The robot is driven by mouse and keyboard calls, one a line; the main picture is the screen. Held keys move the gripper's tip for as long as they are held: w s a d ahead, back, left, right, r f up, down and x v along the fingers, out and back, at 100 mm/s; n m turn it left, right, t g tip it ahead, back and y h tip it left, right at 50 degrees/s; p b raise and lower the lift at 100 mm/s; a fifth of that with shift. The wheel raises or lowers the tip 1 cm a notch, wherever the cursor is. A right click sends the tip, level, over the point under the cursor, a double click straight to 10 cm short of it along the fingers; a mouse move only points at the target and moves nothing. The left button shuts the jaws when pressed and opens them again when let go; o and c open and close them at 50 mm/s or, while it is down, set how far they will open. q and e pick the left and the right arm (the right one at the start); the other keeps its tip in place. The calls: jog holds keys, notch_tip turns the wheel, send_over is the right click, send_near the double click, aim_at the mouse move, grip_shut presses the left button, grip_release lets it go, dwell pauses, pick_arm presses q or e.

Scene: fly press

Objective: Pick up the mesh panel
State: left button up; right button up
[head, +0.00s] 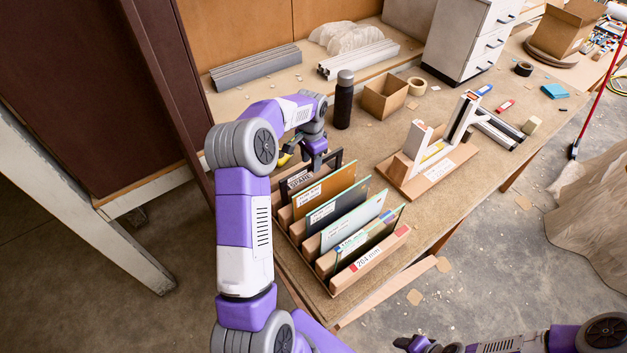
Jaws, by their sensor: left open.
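A wooden rack (368,263) on the workbench holds several upright panels. The rearmost has a dark frame with a pale label and looks like the mesh panel (289,184); its mesh is too small to make out, and the brown panel in front hides part of it. My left gripper (316,161) is open, above and close behind the rack's back end by this dark frame. I cannot tell if it touches the frame. My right gripper (412,343) is low at the bottom edge, off the bench and far from the rack; its fingers are unclear.
In front of the dark frame stand a brown panel (325,190), a dark grey panel (340,208) and pale glass-like panels. A black bottle (343,101) and a cardboard box (385,97) stand behind. A wooden stand (425,172) is to the right.

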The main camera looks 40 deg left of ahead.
pick_arm(q)
send_over(312, 183)
jog(key=shift+w+f+p, duration=0.15)
jog(key=shift+f+p, duration=0.15)
jog(key=shift+f, duration=1.8)
grip_shut()
jog(key=shift+w, duration=0.1)
